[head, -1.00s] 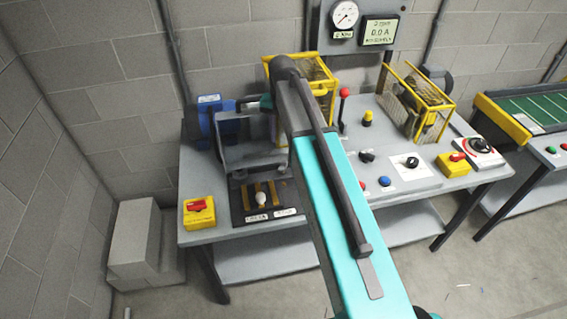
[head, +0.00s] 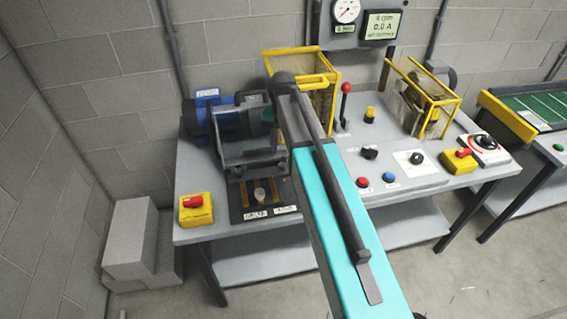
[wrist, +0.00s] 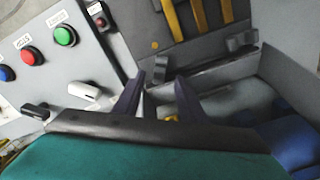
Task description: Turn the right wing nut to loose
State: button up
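In the wrist view my gripper (wrist: 159,86) has its two dark fingers apart. A dark grey wing nut (wrist: 160,68) shows between the fingertips, partly hidden by them; I cannot tell whether they touch it. A second dark wing nut (wrist: 241,48) stands to the right on the edge of the grey plate, clear of the fingers. The wing nuts are too small to make out in the head view. There the grey fixture (head: 250,160) stands beside a blue motor (head: 222,118), and my arm hides its right side.
A red-knobbed lever (head: 346,88), a yellow guard cage (head: 425,95) and several buttons stand right on the grey bench. A yellow box with a red switch (head: 195,210) sits at the front left corner. Green and red buttons (wrist: 64,36) show in the wrist view.

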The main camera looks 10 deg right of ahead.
aim_at(283, 160)
jog(key=shift+f+b, duration=1.65)
jog(key=shift+f, duration=1.2)
grip_shut()
